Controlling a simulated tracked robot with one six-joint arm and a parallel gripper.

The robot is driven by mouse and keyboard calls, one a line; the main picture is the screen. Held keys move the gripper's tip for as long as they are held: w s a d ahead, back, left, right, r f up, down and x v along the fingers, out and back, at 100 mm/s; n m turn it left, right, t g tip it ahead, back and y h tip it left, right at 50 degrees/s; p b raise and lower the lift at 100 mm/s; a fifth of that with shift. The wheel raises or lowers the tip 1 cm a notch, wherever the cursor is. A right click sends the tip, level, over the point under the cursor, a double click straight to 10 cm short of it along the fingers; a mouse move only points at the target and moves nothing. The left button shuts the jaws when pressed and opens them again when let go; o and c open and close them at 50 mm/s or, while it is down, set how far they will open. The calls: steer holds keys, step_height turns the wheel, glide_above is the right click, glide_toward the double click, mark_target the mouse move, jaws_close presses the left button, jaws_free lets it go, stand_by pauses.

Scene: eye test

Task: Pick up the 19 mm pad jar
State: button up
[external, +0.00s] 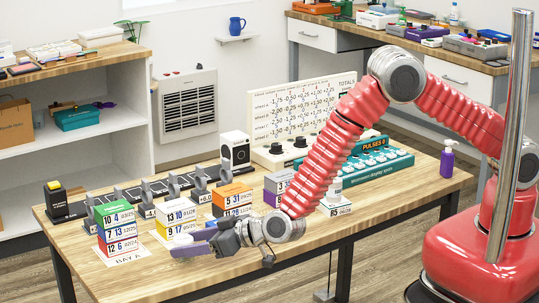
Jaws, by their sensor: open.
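My gripper (185,244) reaches left, low over the front of the wooden table, beside the stacked numbered boxes. It is open, with its fingers pointing left. A small white rounded thing (183,239) shows at the fingertips; I cannot tell whether it is a jar or whether the fingers touch it. No 19 mm label is readable, so I cannot tell which thing is the pad jar.
A teal case (375,163) and purple bottle (447,160) are right. The table's front edge is near.

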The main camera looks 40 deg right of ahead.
steer(key=shift+w+a+f, duration=0.1)
steer(key=shift+w+a, duration=0.05)
steer(key=shift+w, duration=0.05)
steer(key=shift+x, duration=2.6)
steer(key=shift+a, duration=0.2)
steer(key=c, duration=1.1)
